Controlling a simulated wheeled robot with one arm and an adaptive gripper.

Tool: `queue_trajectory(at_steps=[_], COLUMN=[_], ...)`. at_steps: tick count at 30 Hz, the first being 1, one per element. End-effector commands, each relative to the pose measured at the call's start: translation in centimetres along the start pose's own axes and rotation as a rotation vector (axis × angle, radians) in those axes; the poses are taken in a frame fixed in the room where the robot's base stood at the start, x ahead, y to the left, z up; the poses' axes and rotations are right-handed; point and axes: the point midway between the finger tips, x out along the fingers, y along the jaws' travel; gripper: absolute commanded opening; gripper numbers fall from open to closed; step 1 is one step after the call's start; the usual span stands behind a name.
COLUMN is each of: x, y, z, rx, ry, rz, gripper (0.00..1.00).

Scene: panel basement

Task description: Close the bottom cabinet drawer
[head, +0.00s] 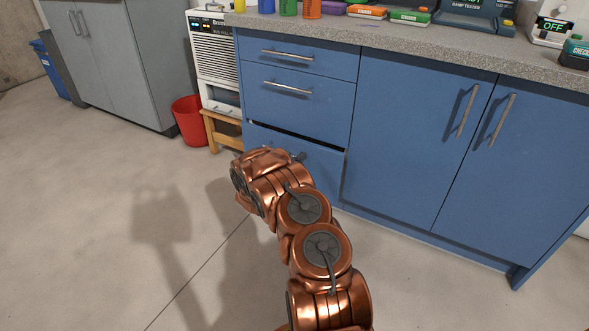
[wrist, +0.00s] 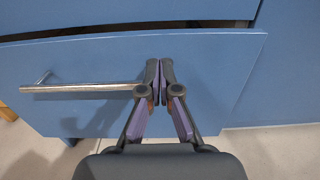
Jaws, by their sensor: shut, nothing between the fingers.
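The bottom cabinet drawer (wrist: 215,85) is blue and stands partly open, with a dark gap along its top edge. In the head view the bottom drawer (head: 325,163) is mostly hidden behind my arm. Its metal bar handle (wrist: 85,87) runs across the left half of the front in the wrist view. My gripper (wrist: 160,68) is shut and empty, in front of the drawer face at the handle's right end. I cannot tell whether the fingertips touch the drawer. In the head view my arm hides the fingers.
Two shut drawers (head: 300,95) are above, and blue cabinet doors (head: 415,130) are on the right. A red bin (head: 188,121) and a wooden stool (head: 222,130) stand to the left. The countertop (head: 400,42) holds several tools. The floor (head: 110,200) at left is clear.

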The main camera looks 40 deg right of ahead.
Motion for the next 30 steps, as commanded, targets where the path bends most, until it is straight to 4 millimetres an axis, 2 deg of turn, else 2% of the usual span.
queue_trajectory(at_steps=[3,9,25,30], x=[1.9,3.8,4.5,6.2], y=[0.0,0.0,0.0,0.1], z=[-0.3,-0.1,0.1,0.1], rx=[0.003,0.001,0.0,0.005], ry=[-0.001,-0.002,-0.001,0.0], rz=[-0.001,0.0,0.0,-0.002], gripper=[0.0,0.0,0.0,0.0])
